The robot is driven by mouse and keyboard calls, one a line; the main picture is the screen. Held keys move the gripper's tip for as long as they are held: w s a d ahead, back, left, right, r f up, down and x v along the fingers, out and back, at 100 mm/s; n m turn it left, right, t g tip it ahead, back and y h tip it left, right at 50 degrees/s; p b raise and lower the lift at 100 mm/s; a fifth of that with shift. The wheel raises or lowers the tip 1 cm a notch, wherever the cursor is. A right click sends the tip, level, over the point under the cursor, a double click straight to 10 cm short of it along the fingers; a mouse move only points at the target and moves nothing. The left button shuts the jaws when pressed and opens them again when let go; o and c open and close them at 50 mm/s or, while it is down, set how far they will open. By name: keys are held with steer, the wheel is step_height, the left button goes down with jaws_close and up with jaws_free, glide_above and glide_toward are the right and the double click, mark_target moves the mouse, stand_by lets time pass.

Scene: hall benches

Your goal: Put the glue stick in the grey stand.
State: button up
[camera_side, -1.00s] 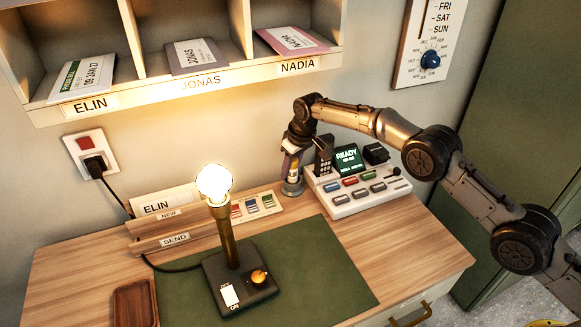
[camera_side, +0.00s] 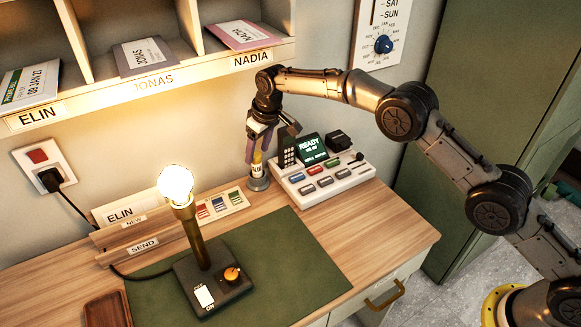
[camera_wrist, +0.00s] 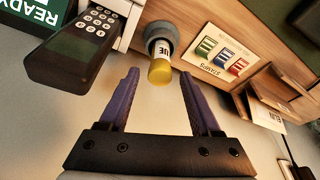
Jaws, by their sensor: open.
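The glue stick (camera_side: 257,161), white-labelled with a yellow end, stands upright in the round grey stand (camera_side: 258,184) at the back of the desk. In the wrist view the yellow end of the glue stick (camera_wrist: 160,72) points towards me, with the grey stand (camera_wrist: 161,32) around its far end. My gripper (camera_side: 258,158) is above the stand, with its purple fingers apart. In the wrist view my gripper (camera_wrist: 160,76) is open, one finger on each side of the yellow end with clear gaps; nothing is held.
A dark handset (camera_side: 287,149) and a button console (camera_side: 325,182) stand close right of the stand. A stamps card (camera_side: 218,205) lies to its left. A lit lamp (camera_side: 190,235) stands on the green mat (camera_side: 290,260). Pigeonholes (camera_side: 150,88) overhang behind.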

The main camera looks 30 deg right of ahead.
steer(key=s+d, duration=0.4)
steer(key=s, duration=0.6)
steer(key=shift+s+d+f, duration=0.2)
steer(key=shift+s, duration=0.1)
steer(key=s+d+r+m+t, duration=0.1)
steer(key=s+d+r, duration=0.4)
steer(key=s+r, duration=0.3)
steer(key=s+d+r+m, duration=0.1)
steer(key=s+d+r, duration=0.45)
steer(key=r, duration=0.35)
steer(key=s+d+m, duration=0.1)
steer(key=s+d, duration=0.2)
steer(key=s, duration=0.9)
steer(key=s+d+r+m+t+h, duration=0.1)
steer(key=s+d, duration=0.2)
steer(key=s, duration=1)
steer(key=shift+r+t, duration=0.15)
steer(key=shift+t, duration=0.15)
